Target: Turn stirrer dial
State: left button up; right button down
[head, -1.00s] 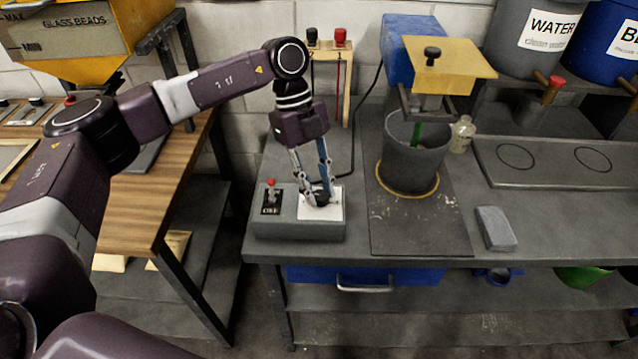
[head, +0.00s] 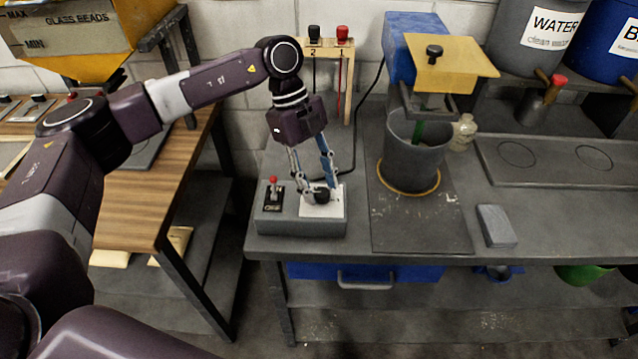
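The black stirrer dial (head: 321,195) sits on a white plate (head: 322,208) on top of a grey control box (head: 299,224). My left gripper (head: 319,189) points down over the dial, with its two fingers spread and their tips down at the dial's level, one on either side. Whether the fingertips touch the dial cannot be told. A toggle switch with a red tip (head: 273,193) is on the same box, left of the dial. The stirrer's grey bucket (head: 413,157) stands under the blue and yellow stirrer head (head: 447,63). My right gripper is not in view.
Behind the box is a wooden stand (head: 347,85) with black and red knobs. A grey block (head: 496,226) lies at the bench's front right, and a small bottle (head: 463,132) stands by the bucket. A wooden table (head: 165,195) is at left.

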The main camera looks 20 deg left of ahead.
pick_arm(q)
jog(key=shift+f, duration=0.1)
jog(key=v, duration=1.2)
dwell(0.4)
